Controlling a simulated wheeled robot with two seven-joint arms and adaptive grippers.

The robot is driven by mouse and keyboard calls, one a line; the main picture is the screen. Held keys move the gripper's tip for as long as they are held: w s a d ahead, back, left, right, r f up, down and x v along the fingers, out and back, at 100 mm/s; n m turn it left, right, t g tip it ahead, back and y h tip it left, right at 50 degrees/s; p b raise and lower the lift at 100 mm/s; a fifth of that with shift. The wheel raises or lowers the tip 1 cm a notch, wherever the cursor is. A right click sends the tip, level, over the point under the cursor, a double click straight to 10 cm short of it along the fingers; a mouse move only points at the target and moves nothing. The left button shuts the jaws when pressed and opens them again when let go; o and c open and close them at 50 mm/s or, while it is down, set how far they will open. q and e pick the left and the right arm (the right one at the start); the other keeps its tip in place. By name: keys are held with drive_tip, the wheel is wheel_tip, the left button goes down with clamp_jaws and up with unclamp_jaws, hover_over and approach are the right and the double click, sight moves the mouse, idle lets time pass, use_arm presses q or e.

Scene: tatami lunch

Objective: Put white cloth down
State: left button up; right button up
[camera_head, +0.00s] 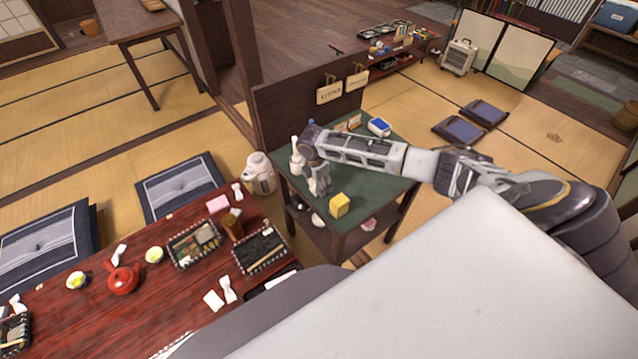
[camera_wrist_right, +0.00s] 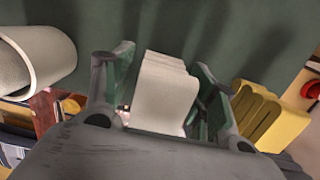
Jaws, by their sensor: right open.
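The white cloth (camera_wrist_right: 163,93) is a folded, pale block with rounded layers. In the right wrist view it lies between the two open fingers of my right gripper (camera_wrist_right: 160,88), over the green tabletop. I cannot tell whether the fingers touch it. In the head view my right gripper (camera_head: 318,188) points down at the left part of the small green-topped table (camera_head: 375,192), and the white cloth cannot be made out clearly there. My left gripper is not in view.
A yellow folded cloth (camera_head: 339,206) lies close beside my right gripper; it also shows in the right wrist view (camera_wrist_right: 268,115). A white bottle (camera_head: 295,152) stands behind the gripper. A blue-and-white box (camera_head: 379,127) is at the back. The tabletop's right part is bare.

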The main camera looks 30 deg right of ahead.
idle(0.3)
drive_tip(key=shift+f+b, duration=0.2)
drive_tip(key=shift+b, duration=0.5)
drive_tip(key=r, duration=0.4)
drive_tip(key=a+r, duration=0.1)
drive_tip(key=r, duration=0.4)
drive_tip(key=a+r, duration=0.1)
drive_tip(key=r, duration=0.4)
drive_tip(key=shift+f, duration=0.15)
